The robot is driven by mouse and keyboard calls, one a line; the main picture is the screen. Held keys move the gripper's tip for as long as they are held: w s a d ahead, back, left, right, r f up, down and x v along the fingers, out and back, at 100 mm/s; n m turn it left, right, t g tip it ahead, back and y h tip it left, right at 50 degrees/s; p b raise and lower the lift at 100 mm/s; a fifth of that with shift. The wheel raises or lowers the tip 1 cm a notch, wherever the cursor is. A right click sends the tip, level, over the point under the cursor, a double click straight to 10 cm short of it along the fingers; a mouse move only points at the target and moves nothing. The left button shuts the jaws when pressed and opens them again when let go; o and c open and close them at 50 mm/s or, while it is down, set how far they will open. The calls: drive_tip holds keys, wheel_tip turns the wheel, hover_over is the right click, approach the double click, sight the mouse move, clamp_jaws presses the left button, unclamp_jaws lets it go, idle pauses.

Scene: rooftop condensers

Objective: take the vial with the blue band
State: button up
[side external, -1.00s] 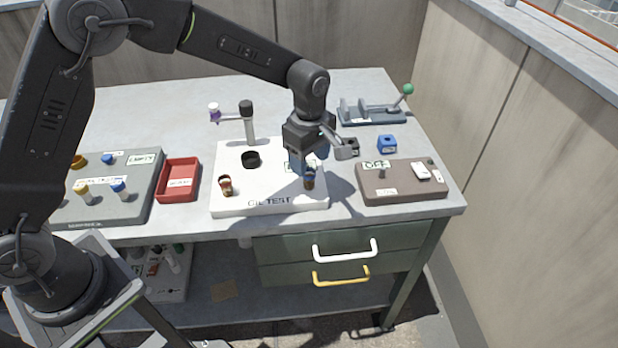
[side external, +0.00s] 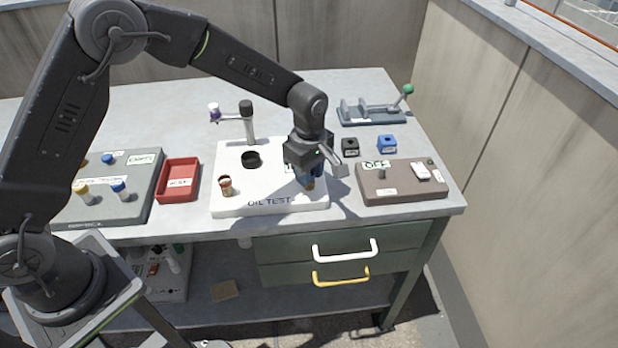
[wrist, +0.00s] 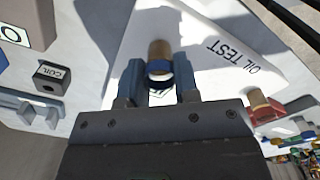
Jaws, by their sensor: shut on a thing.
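The vial with the blue band (wrist: 158,68) has a tan-brown top and sits between my two blue fingertips in the wrist view. In the side view this vial (side external: 310,184) is mostly hidden behind a finger, at the right of the white OIL TEST board (side external: 235,206). My gripper (side external: 306,180) is shut on it, low over the board. The same grip shows in the wrist view (wrist: 159,82). I cannot tell whether the vial's bottom still sits in the board.
A red-banded vial (side external: 226,187) stands at the board's left. A post with a black top (side external: 247,120) rises behind it. The red tray (side external: 179,181) lies left, the brown OFF box (side external: 402,182) close by on the right. Black (side external: 350,147) and blue (side external: 386,144) blocks stand behind the box.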

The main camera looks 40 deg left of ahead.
drive_tip(key=shift+c, duration=1)
drive_tip(key=shift+r, duration=0.1)
